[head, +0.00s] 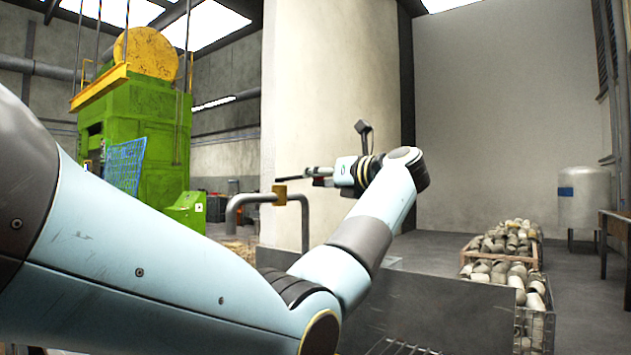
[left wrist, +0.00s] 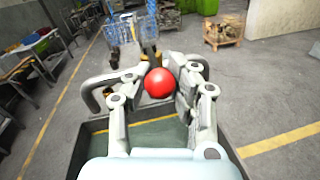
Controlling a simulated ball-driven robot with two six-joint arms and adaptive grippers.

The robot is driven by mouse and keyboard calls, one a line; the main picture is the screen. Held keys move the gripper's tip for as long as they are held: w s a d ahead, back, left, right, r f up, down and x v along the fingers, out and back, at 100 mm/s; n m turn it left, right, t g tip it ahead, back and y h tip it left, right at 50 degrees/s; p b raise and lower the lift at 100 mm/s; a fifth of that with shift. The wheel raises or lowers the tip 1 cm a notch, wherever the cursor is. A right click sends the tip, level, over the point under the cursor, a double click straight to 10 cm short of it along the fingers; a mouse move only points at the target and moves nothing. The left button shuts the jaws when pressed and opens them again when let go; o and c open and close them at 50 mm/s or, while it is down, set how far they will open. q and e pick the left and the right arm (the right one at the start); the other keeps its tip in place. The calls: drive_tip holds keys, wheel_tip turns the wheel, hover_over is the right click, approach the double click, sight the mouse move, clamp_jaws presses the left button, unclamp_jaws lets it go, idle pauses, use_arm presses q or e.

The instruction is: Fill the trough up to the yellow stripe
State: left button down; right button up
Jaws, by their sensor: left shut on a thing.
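My left gripper (head: 318,175) is at the grey bent pipe (head: 240,205) with a brass fitting (head: 280,194), above the trough. In the left wrist view its fingers (left wrist: 162,80) are shut on a red ball knob (left wrist: 159,83). The pipe (left wrist: 92,92) curves down beside the left finger. The dark grey trough (head: 430,310) is partly behind my left arm. In the left wrist view the trough (left wrist: 82,150) has a greenish inside, and part of a yellow stripe (left wrist: 140,124) shows on it. I cannot tell the water level against the stripe. My right gripper is out of view.
Crates of pale metal pieces (head: 500,270) stand right of the trough. A white tank (head: 584,197) stands at the far right. The green press (head: 150,130) is at the back left. Open floor (left wrist: 265,105) lies right of the trough in the left wrist view.

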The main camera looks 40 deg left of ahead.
use_arm(q)
drive_tip(key=c, duration=1.6)
unclamp_jaws()
drive_tip(key=shift+d, duration=0.1)
drive_tip(key=o, duration=0.4)
drive_tip(key=shift+w+d, duration=0.15)
drive_tip(key=shift+w, duration=0.05)
drive_tip(key=shift+o, duration=0.9)
drive_tip(key=shift+s, duration=0.1)
drive_tip(key=shift+d, duration=0.25)
drive_tip(key=d, duration=1.1)
drive_tip(key=shift+s+d, duration=0.15)
drive_tip(key=shift+s, duration=0.25)
